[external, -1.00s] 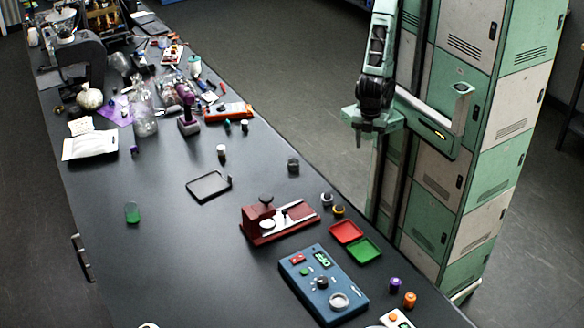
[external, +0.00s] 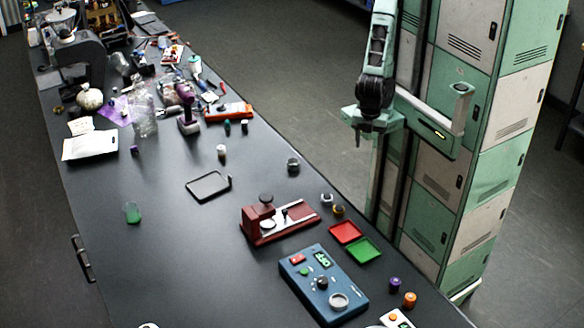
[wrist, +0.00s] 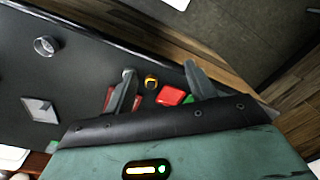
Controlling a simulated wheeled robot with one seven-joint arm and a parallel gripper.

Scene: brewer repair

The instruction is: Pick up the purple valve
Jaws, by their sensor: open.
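A small purple cylinder (external: 394,285) stands near the table's right edge at the bottom of the external view, beside a similar orange one. Another small purple piece (external: 134,149) lies far left, near a white packet. I cannot tell for certain which one is the valve. Neither is clear in the wrist view. My gripper (external: 358,138) is raised beyond the table's right edge, well apart from both pieces. In the wrist view my gripper (wrist: 162,80) has its two fingers spread, with nothing held between them.
Red (external: 346,232) and green (external: 364,250) trays lie near the right edge, by a blue device (external: 322,285) and a dark red fixture (external: 262,220). A black tray (external: 208,186) lies mid-table. Clutter fills the far end. Lockers (external: 480,150) stand at the right.

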